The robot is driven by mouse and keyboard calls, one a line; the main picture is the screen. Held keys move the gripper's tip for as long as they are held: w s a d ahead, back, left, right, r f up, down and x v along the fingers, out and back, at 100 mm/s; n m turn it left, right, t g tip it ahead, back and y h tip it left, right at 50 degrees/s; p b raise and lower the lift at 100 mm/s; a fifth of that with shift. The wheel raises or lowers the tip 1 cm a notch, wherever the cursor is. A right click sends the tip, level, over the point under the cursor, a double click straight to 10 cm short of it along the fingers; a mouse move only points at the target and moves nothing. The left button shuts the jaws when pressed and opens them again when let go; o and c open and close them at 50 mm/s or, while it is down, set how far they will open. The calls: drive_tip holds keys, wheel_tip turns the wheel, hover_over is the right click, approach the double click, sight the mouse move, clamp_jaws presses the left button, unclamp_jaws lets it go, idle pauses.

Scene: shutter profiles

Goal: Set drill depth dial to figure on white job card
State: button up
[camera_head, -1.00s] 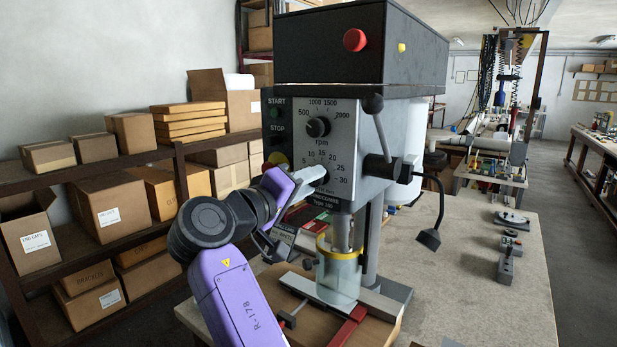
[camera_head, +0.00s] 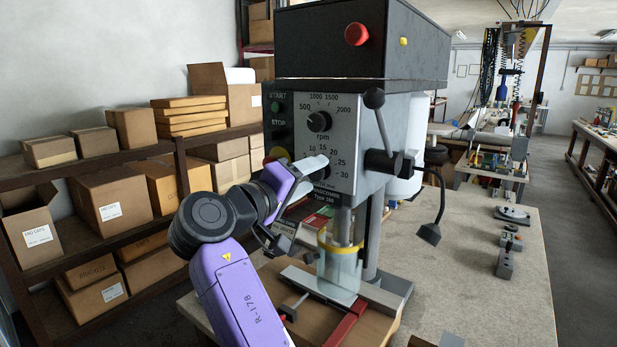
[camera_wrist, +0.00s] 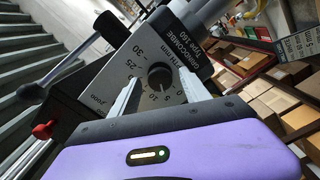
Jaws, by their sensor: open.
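The drill depth dial (camera_wrist: 159,76) is a dark round knob on the grey drill press front, ringed by figures up to 30. Its setting is too small to read. My gripper (camera_wrist: 161,74) is open, with one pale finger on each side of the knob; I cannot tell whether they touch it.
The rpm knob (camera_head: 318,122) is just above the depth scale. A ball-ended lever (camera_head: 375,98) stands at the press's right side. A clear guard (camera_head: 340,265) surrounds the drill below. Cardboard boxes (camera_head: 108,205) fill the shelves at left. The bench's right side (camera_head: 465,285) is mostly clear.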

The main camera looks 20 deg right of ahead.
drive_tip(key=b+v, duration=0.2)
drive_tip(key=v, duration=0.6)
drive_tip(key=shift+b, duration=0.3)
drive_tip(key=shift+w, duration=0.1)
